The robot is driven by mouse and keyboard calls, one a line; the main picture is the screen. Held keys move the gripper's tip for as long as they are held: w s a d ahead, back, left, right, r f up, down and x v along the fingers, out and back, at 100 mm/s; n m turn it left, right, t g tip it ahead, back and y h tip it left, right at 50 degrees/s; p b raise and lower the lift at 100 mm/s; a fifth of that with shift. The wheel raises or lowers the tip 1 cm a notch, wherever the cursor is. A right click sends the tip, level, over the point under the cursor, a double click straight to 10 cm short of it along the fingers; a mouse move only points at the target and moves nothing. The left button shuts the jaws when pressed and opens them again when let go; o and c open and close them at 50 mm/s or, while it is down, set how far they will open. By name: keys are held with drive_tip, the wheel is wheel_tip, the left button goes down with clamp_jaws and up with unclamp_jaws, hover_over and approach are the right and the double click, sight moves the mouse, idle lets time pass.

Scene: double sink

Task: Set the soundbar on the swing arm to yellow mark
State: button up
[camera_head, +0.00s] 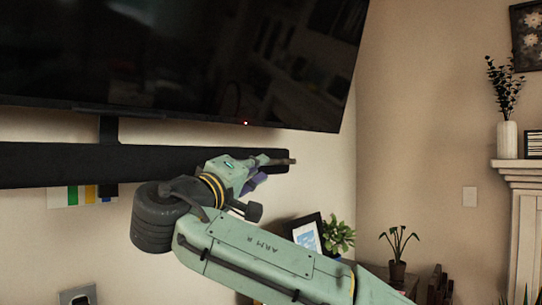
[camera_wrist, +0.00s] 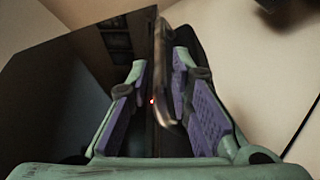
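The long black soundbar (camera_head: 70,165) hangs below the TV and runs from the left picture edge to its right end near the middle. A dark vertical bracket (camera_head: 109,128) shows above it. Under it, a pale strip on the wall carries green, yellow and blue patches; the yellow mark (camera_head: 90,194) is left of the bracket's lower end. My gripper (camera_head: 272,170) is at the soundbar's right end. In the wrist view, my gripper (camera_wrist: 160,80) has its purple-padded fingers apart, with the dark soundbar end (camera_wrist: 164,75) between them. Gaps show beside it; firm contact is not clear.
The large black TV (camera_head: 180,60) is close above the soundbar and my gripper. A picture frame (camera_head: 305,235) and a green plant (camera_head: 338,235) stand below right. A mantel (camera_head: 520,168) with a white vase is far right. Bare wall lies between.

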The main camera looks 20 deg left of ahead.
sight(270, 163)
drive_tip(key=p+x, duration=0.1)
drive_tip(key=x, duration=0.3)
drive_tip(key=shift+w+d+r+p, duration=0.15)
drive_tip(key=shift+w+r+p, duration=0.1)
drive_tip(key=shift+w+p, duration=0.05)
drive_tip(key=shift+w, duration=0.75)
drive_tip(key=shift+c, duration=0.2)
clamp_jaws()
drive_tip(key=shift+f, duration=0.1)
